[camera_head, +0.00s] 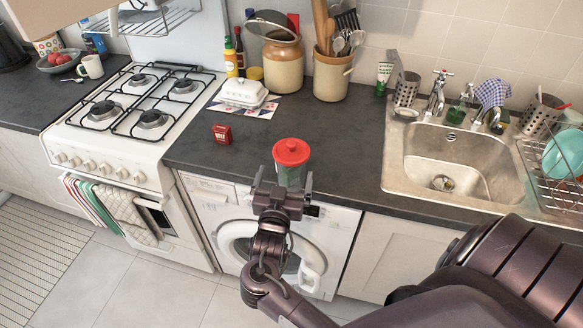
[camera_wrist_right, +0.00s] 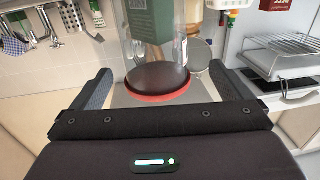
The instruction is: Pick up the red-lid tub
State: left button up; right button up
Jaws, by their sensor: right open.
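The red-lid tub (camera_head: 291,164) stands upright on the dark counter near its front edge, above the washing machine. It has a round red lid and clear walls with something green inside. My right gripper (camera_head: 282,181) is open and empty in front of the tub, with its fingers pointing toward it. In the right wrist view the tub (camera_wrist_right: 165,62) appears upside down, its red rim low in the picture, between the two fingers of the gripper (camera_wrist_right: 160,75). I cannot tell whether either finger touches it. My left gripper is not in view.
A small red tin (camera_head: 222,133) and a white butter dish (camera_head: 243,93) lie to the left, near the gas hob (camera_head: 146,103). Tall crocks (camera_head: 283,62) stand behind. The sink (camera_head: 445,160) is on the right. The counter beside the tub is clear.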

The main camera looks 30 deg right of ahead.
aim_at(291, 159)
jog(key=p+x, duration=0.1)
jog(key=x, duration=0.2)
jog(key=p+x, duration=0.1)
jog(key=x, duration=0.1)
jog(key=shift+d+r+p, duration=0.25)
jog(key=shift+d+p, duration=0.1)
jog(key=shift+d, duration=0.15)
jog(key=shift+w+d+f, duration=0.15)
jog(key=shift+w+d, duration=0.05)
jog(key=shift+w, duration=0.05)
jog(key=shift+c, duration=0.5)
jog(key=c, duration=1.9)
jog(key=shift+c, duration=0.2)
jog(key=shift+r, duration=0.2)
